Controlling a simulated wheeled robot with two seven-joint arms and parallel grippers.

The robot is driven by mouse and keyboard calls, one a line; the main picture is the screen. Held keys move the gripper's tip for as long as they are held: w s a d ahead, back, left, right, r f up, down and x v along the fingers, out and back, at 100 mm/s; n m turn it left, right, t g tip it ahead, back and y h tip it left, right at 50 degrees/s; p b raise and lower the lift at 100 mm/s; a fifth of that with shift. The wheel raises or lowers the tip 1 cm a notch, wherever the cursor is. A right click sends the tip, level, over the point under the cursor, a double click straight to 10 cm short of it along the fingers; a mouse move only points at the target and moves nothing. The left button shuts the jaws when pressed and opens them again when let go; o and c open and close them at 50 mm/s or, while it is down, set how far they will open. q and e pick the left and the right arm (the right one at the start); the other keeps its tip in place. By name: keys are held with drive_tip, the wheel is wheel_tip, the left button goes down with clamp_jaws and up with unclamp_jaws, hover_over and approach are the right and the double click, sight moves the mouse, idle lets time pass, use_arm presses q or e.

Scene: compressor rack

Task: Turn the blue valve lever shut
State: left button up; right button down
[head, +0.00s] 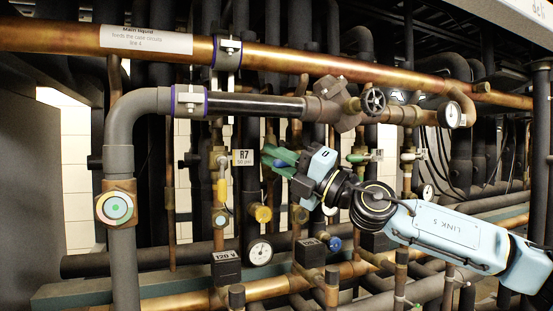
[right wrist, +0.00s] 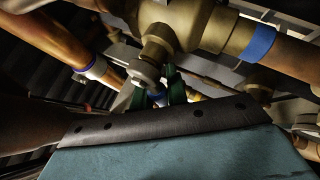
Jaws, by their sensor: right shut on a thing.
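The blue valve lever shows only as a small blue piece (head: 281,165) between the green fingers of my right gripper (head: 279,161) in the head view. The gripper comes in from the right, in front of the pipes beside the R7 tag, and is shut on the lever. In the right wrist view, the green fingertips (right wrist: 160,90) reach up to a brass valve body (right wrist: 170,25), with a bit of blue between them. The gripper body hides most of the lever, so its exact angle cannot be told. My left gripper is not in view.
A copper pipe (head: 270,58) and a dark pipe with a black handwheel (head: 373,101) run above the gripper. A yellow knob (head: 263,214), a gauge (head: 260,252) and a blue round knob (head: 334,244) sit below. Pipes crowd the space closely.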

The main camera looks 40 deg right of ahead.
drive_tip(key=shift+d+r+m+t+h+p, duration=0.1)
drive_tip(key=shift+r+m+t+h+p, duration=0.3)
drive_tip(key=shift+m+t, duration=0.3)
drive_tip(key=c, duration=1.4)
unclamp_jaws()
drive_tip(key=shift+f, duration=0.1)
